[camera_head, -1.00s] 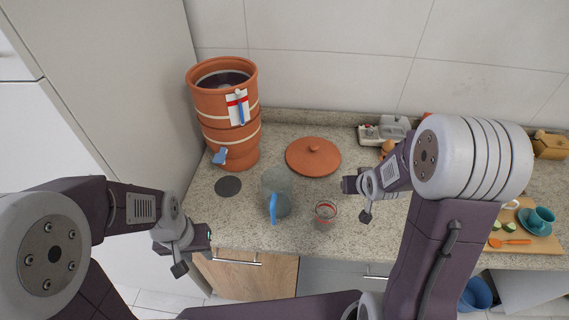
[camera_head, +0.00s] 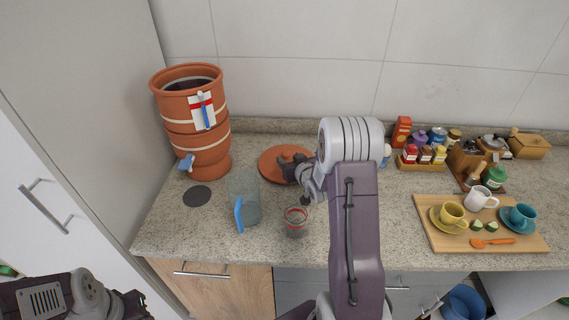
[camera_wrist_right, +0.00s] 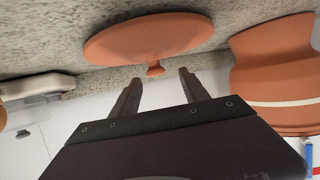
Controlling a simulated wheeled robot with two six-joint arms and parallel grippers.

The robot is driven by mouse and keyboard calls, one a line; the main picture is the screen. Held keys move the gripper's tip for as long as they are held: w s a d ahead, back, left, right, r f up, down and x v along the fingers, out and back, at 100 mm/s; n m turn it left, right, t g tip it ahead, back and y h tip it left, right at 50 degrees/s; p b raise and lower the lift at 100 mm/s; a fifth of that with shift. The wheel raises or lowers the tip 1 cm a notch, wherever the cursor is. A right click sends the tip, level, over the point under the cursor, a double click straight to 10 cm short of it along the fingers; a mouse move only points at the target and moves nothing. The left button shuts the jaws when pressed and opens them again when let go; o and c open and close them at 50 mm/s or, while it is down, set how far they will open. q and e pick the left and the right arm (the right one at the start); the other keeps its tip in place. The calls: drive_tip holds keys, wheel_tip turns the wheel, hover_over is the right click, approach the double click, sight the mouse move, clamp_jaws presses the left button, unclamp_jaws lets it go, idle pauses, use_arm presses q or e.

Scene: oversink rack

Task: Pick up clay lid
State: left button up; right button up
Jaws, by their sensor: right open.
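The clay lid (camera_head: 268,166) is a round terracotta disc lying on the speckled counter, right of the clay water filter (camera_head: 196,120). My right gripper (camera_head: 284,166) is over the lid and hides part of it, including its knob. In the right wrist view the lid (camera_wrist_right: 140,36) shows with its small knob (camera_wrist_right: 155,70). The open, empty fingers of my right gripper (camera_wrist_right: 157,82) point at the knob, one to each side of it. Whether they touch it cannot be told. My left gripper is not clearly seen; only part of my left arm shows at the lower left.
A clear pitcher with a blue handle (camera_head: 245,200) and a red-rimmed glass (camera_head: 296,221) stand in front of the lid. A dark round disc (camera_head: 197,196) lies by the filter. A wooden board (camera_head: 440,238) with cups and several spice jars (camera_head: 425,154) are to the right.

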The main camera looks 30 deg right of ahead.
sight(288, 155)
drive_tip(key=x, duration=0.6)
drive_tip(key=shift+d+f+p, duration=0.1)
drive_tip(key=shift+d+p, duration=0.25)
drive_tip(key=shift+d, duration=0.05)
drive_tip(key=c, duration=0.5)
clamp_jaws()
